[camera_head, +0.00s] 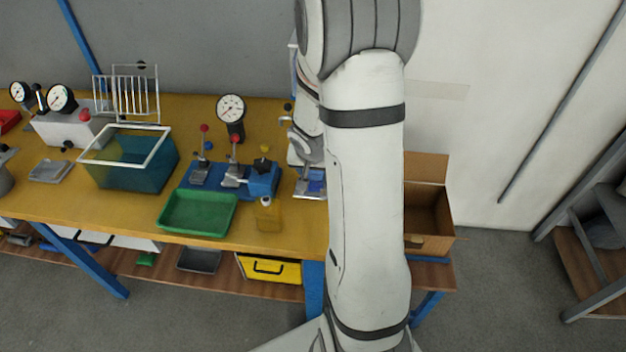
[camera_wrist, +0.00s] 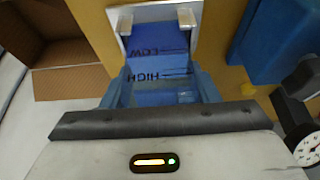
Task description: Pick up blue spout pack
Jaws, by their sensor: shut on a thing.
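The blue spout pack (camera_wrist: 158,62) is a blue, partly see-through piece marked LOW and HIGH, in the middle of the wrist view. My gripper (camera_wrist: 158,72) is shut on it, with a light blue finger on each side. The pack's far end lies by a pale holder with two small light tabs; whether it touches the holder is not clear. In the head view a small blue patch, probably the pack (camera_head: 316,183), shows at the right part of the yellow bench. My arm hides most of that spot and my gripper is only partly visible there.
A cardboard box (camera_head: 427,214) stands to the right, behind my arm. Left of the pack are a blue clamp fixture (camera_head: 262,180), an amber bottle (camera_head: 268,215), a green tray (camera_head: 198,212) and a teal bin (camera_head: 128,172). A dial gauge (camera_wrist: 311,150) is close on the wrist view's right.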

